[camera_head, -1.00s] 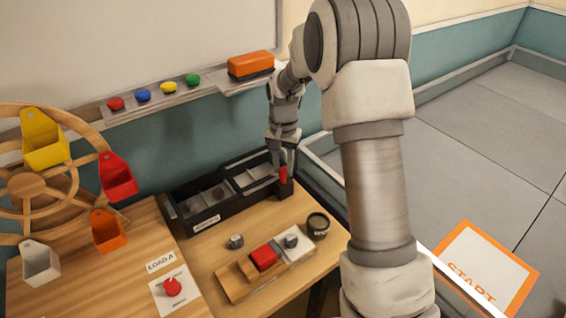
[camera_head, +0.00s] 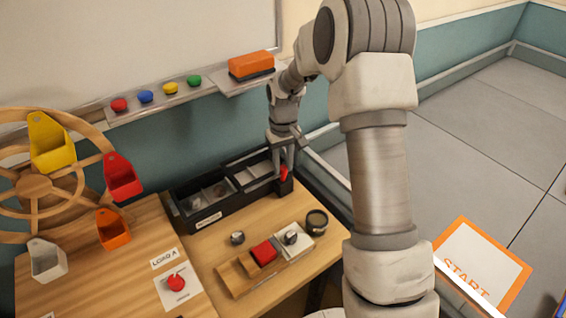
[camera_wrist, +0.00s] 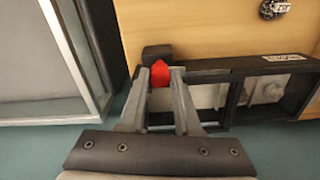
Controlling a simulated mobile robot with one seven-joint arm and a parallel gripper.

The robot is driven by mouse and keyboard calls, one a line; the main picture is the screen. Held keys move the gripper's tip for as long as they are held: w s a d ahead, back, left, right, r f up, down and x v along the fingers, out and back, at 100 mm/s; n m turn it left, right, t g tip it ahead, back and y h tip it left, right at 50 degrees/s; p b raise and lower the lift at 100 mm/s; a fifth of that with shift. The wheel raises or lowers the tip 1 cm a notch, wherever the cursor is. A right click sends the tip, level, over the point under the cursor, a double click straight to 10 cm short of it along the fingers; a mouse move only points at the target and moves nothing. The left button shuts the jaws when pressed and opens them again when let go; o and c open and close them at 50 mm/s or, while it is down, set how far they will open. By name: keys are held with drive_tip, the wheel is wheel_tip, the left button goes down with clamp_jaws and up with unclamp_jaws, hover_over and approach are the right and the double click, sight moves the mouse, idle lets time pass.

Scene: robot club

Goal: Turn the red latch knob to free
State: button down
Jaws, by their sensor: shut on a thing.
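The red latch knob (camera_head: 284,173) stands on a small black block at the right end of the black compartment tray (camera_head: 208,218). My gripper (camera_head: 285,166) reaches down over it from above. In the wrist view the red knob (camera_wrist: 160,78) sits between my two fingertips (camera_wrist: 160,72), which are shut on its sides. Its lower part and any mark on its base are hidden. Another red knob (camera_head: 176,282) sits on a white card at the left, apart from my gripper.
A wooden wheel (camera_head: 38,187) with coloured buckets stands at the left. A wooden block tray (camera_head: 238,287) with a red block, a small dark knob (camera_head: 237,238) and a dark round cup (camera_head: 317,221) are on the table in front. An orange eraser (camera_head: 250,64) lies on the wall ledge.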

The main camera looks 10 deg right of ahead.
sight(283, 167)
drive_tip(key=shift+n, duration=0.3)
drive_tip(key=c, duration=0.9)
unclamp_jaws()
drive_tip(key=shift+r, duration=0.1)
wheel_tip(283, 167, up, 17)
drive_tip(key=shift+r+p, duration=0.15)
drive_tip(key=shift+p, duration=1)
